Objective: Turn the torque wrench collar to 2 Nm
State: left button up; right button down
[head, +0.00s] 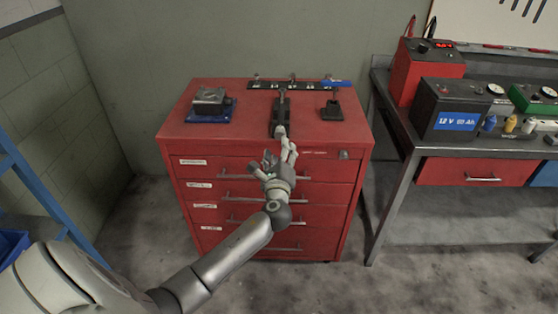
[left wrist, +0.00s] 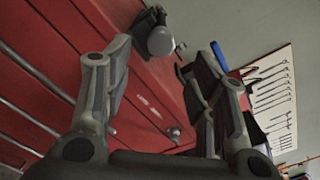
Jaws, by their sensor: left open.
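A dark, long tool in a dark cradle (head: 280,112), which looks like the torque wrench, lies on top of the red tool cabinet (head: 245,115). Its pale rounded end (head: 281,131) points towards me at the cabinet's front edge. In the left wrist view this rounded grey end (left wrist: 160,42) shows between and beyond the fingers. My left gripper (head: 280,150) is open and empty, in front of the cabinet's front edge, just short of that end. It seems apart from it. The collar's scale is too small to read. My right gripper is not in view.
A grey block on a blue base (head: 209,103) stands at the cabinet's left. A blue-handled tool (head: 335,84) stands above a dark stand (head: 331,110) at the right. A black rack (head: 290,84) runs along the back. A workbench (head: 415,145) with a battery (head: 449,107) is at the right.

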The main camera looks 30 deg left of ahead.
pick_arm(q)
jog(key=v, duration=0.3)
jog(key=shift+s+d, duration=0.2)
jog(key=shift+s, duration=0.05)
jog(key=s+d+f+n+g+h, duration=0.1)
jog(key=s+f+n+g+h, duration=0.15)
jog(key=f, duration=0.95)
jog(key=s+d+f+n+g+h, duration=0.1)
jog(key=s+f+g, duration=0.15)
jog(key=f, duration=0.85)
jog(key=s+d+f+n+g+h, duration=0.1)
jog(key=s+d+f+n+g, duration=0.1)
jog(key=s+f, duration=0.5)
jog(key=s+d+f+n+g+h, duration=0.1)
jog(key=s+f+n+h, duration=0.1)
jog(key=s+f, duration=0.5)
jog(key=s+d+f+n+g+h, duration=0.1)
jog(key=s+d+f+n+g, duration=0.1)
jog(key=s+f, duration=0.4)
jog(key=s+d+f+n+g, duration=0.2)
jog(key=s+f+n, duration=0.3)
jog(key=s, duration=1)
jog(key=s+d+f+n+g+h, duration=0.1)
jog(key=s+d+f+n+g, duration=0.1)
jog(key=s+d+f+n, duration=0.2)
jog(key=s+f, duration=0.3)
jog(key=s, duration=0.4)
jog(key=shift+f+h, duration=0.25)
jog(key=shift+h, duration=0.1)
